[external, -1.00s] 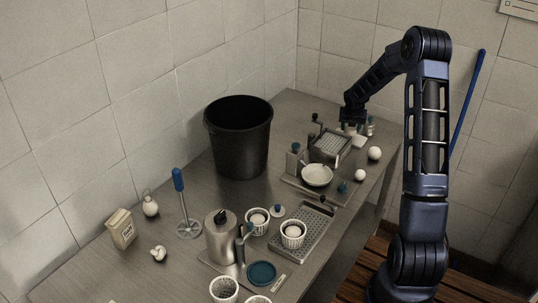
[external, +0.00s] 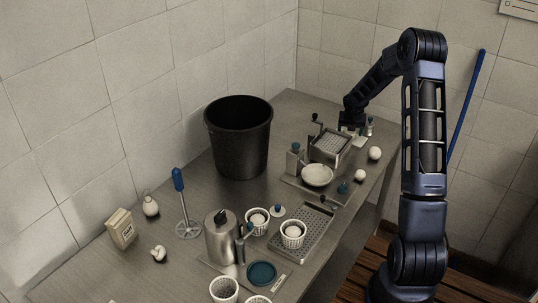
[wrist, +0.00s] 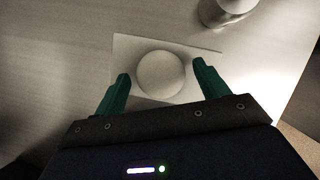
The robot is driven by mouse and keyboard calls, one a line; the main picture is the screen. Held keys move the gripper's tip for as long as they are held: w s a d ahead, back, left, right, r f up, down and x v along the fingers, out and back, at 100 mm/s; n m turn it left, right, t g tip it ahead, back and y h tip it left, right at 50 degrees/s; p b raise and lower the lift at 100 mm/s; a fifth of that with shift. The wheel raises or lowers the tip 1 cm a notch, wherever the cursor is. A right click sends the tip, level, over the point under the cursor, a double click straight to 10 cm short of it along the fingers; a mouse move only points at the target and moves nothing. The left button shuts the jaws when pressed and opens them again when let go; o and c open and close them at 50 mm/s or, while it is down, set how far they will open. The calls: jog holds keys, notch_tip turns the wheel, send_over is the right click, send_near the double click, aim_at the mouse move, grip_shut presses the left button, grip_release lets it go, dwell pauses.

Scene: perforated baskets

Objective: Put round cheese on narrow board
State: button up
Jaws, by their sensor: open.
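In the wrist view a round, pale cheese (wrist: 160,75) lies over a thin, pale rectangular board (wrist: 124,48), apparently resting on it. My gripper (wrist: 161,69) is open, with one green finger on each side of the cheese and a visible gap to each. In the external view my gripper (external: 351,130) is low over the far right end of the table. A small pale patch of the board (external: 360,142) shows beside it there; the cheese is mostly hidden by the gripper.
A metal grater box (external: 330,146) stands just left of my gripper. A small metal jar (wrist: 226,10) is close to the board. White round items (external: 375,153) lie near the table edge. A black bucket (external: 240,145) and perforated baskets (external: 292,238) stand farther off.

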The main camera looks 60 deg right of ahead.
jog(key=v, duration=1.2)
jog(key=a+r+m, duration=0.3)
jog(key=a+r, duration=0.3)
jog(key=a, duration=0.5)
jog(key=w+a+r+m+t, duration=0.1)
jog(key=a+r+m, duration=0.35)
jog(key=a, duration=0.65)
jog(key=a+r+m, duration=0.3)
jog(key=a+r, duration=0.4)
jog(key=a, duration=0.4)
jog(key=s+a+r+m+t+y, duration=0.1)
jog(key=s+a+m+y, duration=0.1)
jog(key=s+a+m, duration=0.4)
jog(key=s+a+r+m+t+y, duration=0.1)
jog(key=s+a+m, duration=0.5)
jog(key=s+a, duration=0.8)
jog(key=a+y, duration=0.1)
jog(key=a, duration=0.5)
jog(key=shift+s+r, duration=0.25)
jog(key=shift+s, duration=0.15)
